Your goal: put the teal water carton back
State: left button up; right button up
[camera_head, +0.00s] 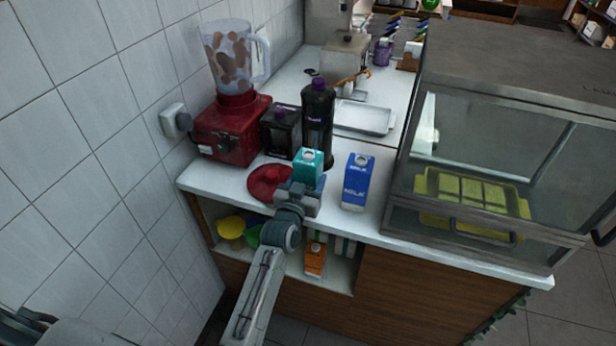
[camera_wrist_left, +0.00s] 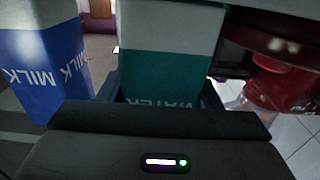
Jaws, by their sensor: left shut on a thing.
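The teal water carton (camera_head: 308,166) stands upright at the counter's front, between a dark bottle and my left gripper. In the left wrist view the carton (camera_wrist_left: 166,62) fills the middle, with the word WATER partly hidden by my gripper. My left gripper (camera_head: 300,190) is shut on the carton; its fingers (camera_wrist_left: 162,95) are on both sides of its lower part. I cannot tell whether the carton touches the counter (camera_head: 230,178). My right gripper is not in view.
A blue milk carton (camera_head: 356,182) stands close on the right. A dark red object (camera_head: 266,183) lies to the left. Behind are a tall dark bottle (camera_head: 318,120) and a red blender (camera_head: 228,132). A glass case (camera_head: 500,130) stands at the right. An open shelf below holds bowls and an orange carton (camera_head: 315,258).

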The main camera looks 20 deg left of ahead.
pick_arm(q)
jog(key=shift+f, duration=0.2)
jog(key=o, duration=1.2)
jog(key=shift+r, duration=0.1)
jog(key=shift+r, duration=0.1)
jog(key=s+b, duration=0.3)
jog(key=s, duration=0.9)
jog(key=shift+a, duration=0.2)
